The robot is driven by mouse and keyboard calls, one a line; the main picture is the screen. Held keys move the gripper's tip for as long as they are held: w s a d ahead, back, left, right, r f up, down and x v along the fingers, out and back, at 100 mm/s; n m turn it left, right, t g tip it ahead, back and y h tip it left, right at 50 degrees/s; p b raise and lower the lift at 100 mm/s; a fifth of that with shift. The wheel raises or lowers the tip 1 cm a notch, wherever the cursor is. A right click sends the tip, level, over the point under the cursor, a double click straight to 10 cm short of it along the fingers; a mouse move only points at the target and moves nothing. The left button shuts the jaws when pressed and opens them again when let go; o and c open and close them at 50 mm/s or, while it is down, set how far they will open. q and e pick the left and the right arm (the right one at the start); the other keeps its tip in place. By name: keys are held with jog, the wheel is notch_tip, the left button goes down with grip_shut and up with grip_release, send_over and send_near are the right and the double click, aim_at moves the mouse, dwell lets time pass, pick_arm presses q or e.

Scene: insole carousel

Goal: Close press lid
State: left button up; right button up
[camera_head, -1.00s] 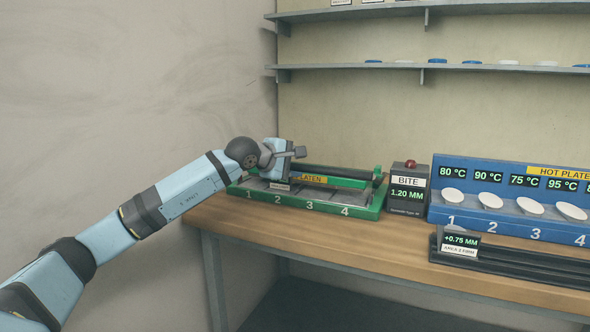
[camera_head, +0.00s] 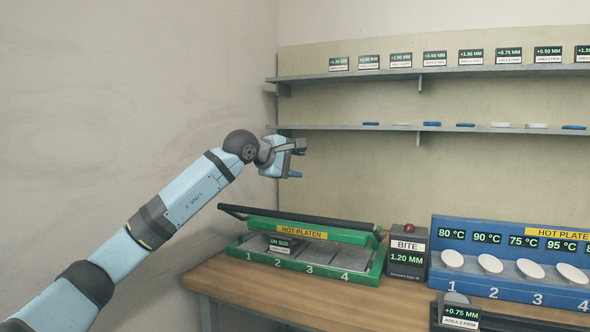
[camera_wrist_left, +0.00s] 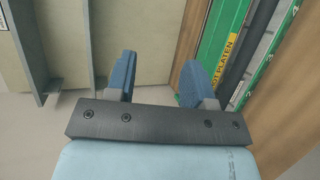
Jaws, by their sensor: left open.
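The press is a green tray (camera_head: 372,275) with bays numbered 1 to 4, at the left of the bench. Its green lid (camera_head: 345,238), labelled HOT PLATEN, stands partly raised above the tray, with a long black bar (camera_head: 290,217) along its top. An ON SIZE tag stands over bay 2. My left gripper (camera_head: 298,160) is above and behind the lid, apart from it, open and empty. In the left wrist view its blue fingers (camera_wrist_left: 155,82) are spread, and the lid (camera_wrist_left: 222,45) shows to their right. My right gripper is not in view.
A BITE 1.20 MM box (camera_head: 407,255) with a red button stands just right of the press. A blue hot plate rack (camera_head: 480,265) is further right, with a dark rail (camera_head: 490,318) in front. Shelves (camera_head: 350,75) hang on the back wall. Air around the gripper is clear.

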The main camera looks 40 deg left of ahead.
pick_arm(q)
jog(key=shift+c, duration=0.5)
